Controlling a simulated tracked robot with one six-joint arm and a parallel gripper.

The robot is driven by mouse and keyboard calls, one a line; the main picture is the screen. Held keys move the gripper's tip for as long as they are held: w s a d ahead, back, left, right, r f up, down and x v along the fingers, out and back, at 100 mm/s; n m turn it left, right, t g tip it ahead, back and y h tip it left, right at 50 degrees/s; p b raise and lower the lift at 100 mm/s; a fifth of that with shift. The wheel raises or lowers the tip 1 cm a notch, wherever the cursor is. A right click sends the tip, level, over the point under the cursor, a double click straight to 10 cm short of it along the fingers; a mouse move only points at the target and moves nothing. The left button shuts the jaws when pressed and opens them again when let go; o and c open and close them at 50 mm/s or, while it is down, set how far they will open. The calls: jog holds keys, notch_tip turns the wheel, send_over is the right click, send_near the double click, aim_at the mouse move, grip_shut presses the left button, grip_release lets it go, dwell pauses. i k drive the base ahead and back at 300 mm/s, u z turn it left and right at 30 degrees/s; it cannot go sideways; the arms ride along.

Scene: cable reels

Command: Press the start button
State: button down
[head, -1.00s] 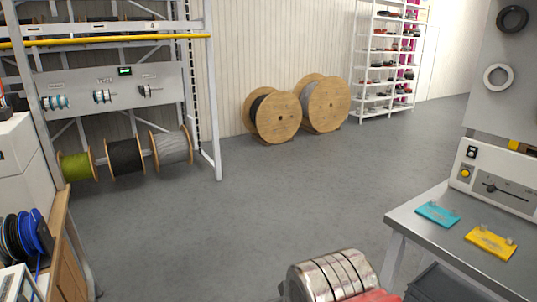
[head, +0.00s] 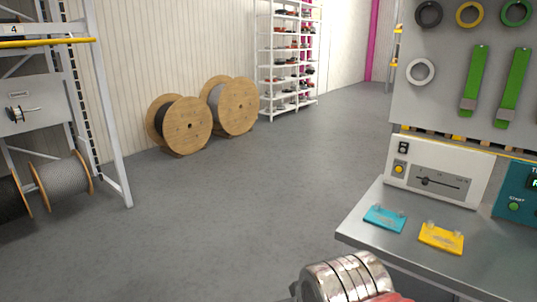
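A teal machine (head: 523,185) stands at the right edge of the bench, cut off by the picture's edge. A round green button (head: 514,206) sits on its front with a small label above it that appears to read "START". A rounded, banded metal part of my arm (head: 345,278) shows at the bottom centre, left of and below the bench. My gripper is not in the picture, so its fingers cannot be seen.
The metal bench (head: 375,240) holds a cyan plate (head: 385,218), a yellow plate (head: 441,238) and a white control box (head: 437,171) with a slider. Wooden cable reels (head: 187,125) stand by the back wall. The grey floor (head: 230,200) between is clear.

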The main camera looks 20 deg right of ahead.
aim_at(514, 206)
jog(key=z, duration=0.7)
jog(key=i, duration=0.9)
jog(key=z, duration=0.55)
